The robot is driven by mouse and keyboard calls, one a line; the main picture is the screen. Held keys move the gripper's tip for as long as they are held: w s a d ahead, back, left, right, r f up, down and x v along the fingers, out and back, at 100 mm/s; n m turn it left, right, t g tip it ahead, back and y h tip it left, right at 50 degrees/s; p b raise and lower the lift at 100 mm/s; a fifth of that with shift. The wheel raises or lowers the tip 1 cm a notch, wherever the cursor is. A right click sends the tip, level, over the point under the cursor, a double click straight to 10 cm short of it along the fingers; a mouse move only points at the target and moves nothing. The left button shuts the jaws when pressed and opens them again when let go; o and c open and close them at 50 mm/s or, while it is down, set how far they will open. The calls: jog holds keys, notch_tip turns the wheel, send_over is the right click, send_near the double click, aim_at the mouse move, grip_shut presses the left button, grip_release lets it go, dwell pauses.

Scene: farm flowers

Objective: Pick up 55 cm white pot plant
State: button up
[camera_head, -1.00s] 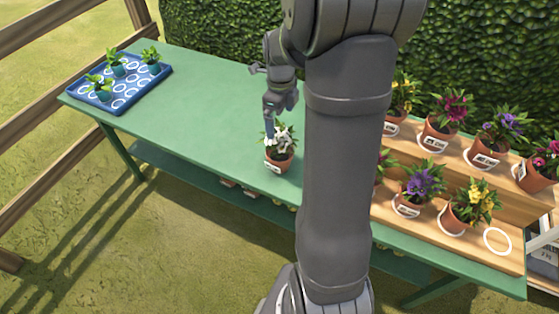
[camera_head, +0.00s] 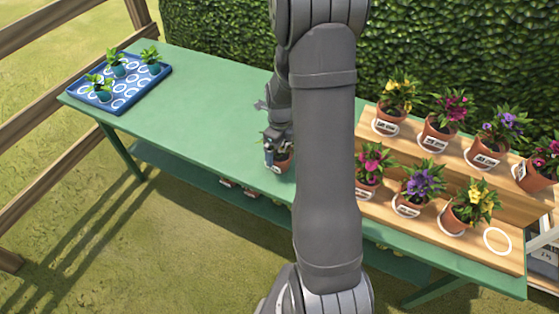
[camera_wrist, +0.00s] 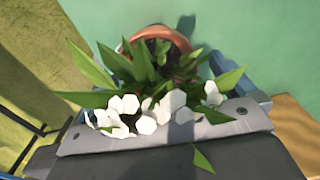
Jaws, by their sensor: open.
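The white-flowered plant stands in a terracotta pot (camera_head: 279,160) on the green table, near its front edge. In the head view my gripper (camera_head: 272,143) is at the plant and covers most of its flowers. In the wrist view the white flowers (camera_wrist: 150,112) and green leaves lie right before my gripper, and the pot rim (camera_wrist: 160,36) shows beyond them. The blue fingers of my gripper (camera_wrist: 160,75) show on both sides of the plant, apart from each other. Whether they touch the pot is hidden by leaves. The pot's label is too small to read.
A wooden stepped shelf (camera_head: 440,222) on the right holds several potted flowers and an empty white ring (camera_head: 497,241). A blue tray (camera_head: 130,104) with three small seedlings lies at the table's far left. The green table (camera_head: 190,105) between is clear. A hedge (camera_head: 220,30) stands behind.

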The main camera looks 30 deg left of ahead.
aim_at(279, 156)
notch_tip(279, 156, down, 5)
jog(key=shift+s, duration=0.1)
dwell(0.3)
jog(key=c, duration=1.3)
jog(key=shift+a+r, duration=0.1)
